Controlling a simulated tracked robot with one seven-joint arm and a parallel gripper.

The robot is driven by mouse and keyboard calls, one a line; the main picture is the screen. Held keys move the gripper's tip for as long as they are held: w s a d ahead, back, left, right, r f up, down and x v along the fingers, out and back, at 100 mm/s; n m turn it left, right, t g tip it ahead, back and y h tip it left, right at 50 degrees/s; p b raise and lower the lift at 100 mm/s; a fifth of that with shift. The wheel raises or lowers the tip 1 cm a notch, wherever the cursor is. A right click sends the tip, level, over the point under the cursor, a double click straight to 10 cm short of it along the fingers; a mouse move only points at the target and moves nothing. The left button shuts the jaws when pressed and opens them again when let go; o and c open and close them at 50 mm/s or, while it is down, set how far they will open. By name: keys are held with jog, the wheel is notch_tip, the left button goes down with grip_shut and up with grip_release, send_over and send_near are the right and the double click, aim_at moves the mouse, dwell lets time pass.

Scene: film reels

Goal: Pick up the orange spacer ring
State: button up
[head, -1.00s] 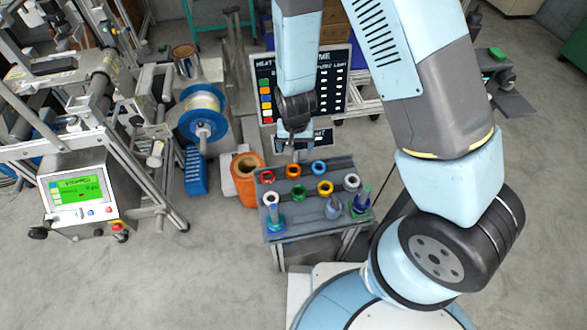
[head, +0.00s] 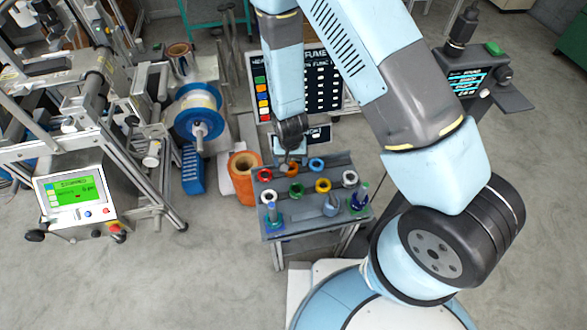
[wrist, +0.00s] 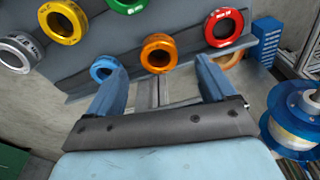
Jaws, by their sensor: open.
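The orange spacer ring (head: 296,170) lies in the back row of the grey rack (head: 328,213), between the red ring (head: 265,175) and the blue ring (head: 317,164). In the head view my gripper (head: 288,160) hangs just over it and partly hides it. In the wrist view the orange ring (wrist: 158,39) stands just beyond my open, empty fingers (wrist: 160,68), roughly centred between them. The ring appears apart from both fingers. The red ring (wrist: 224,12) is to its right and the blue ring (wrist: 104,61) is close to the left fingertip.

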aim_at(291, 170)
jog(key=shift+w+f, duration=0.2)
jog(key=shift+f, duration=0.65)
jog(key=shift+w+f, duration=0.15)
jog(key=shift+f, duration=0.7)
jog(key=shift+w+f, duration=0.2)
jog(key=shift+f, duration=0.65)
jog(key=c, duration=1.2)
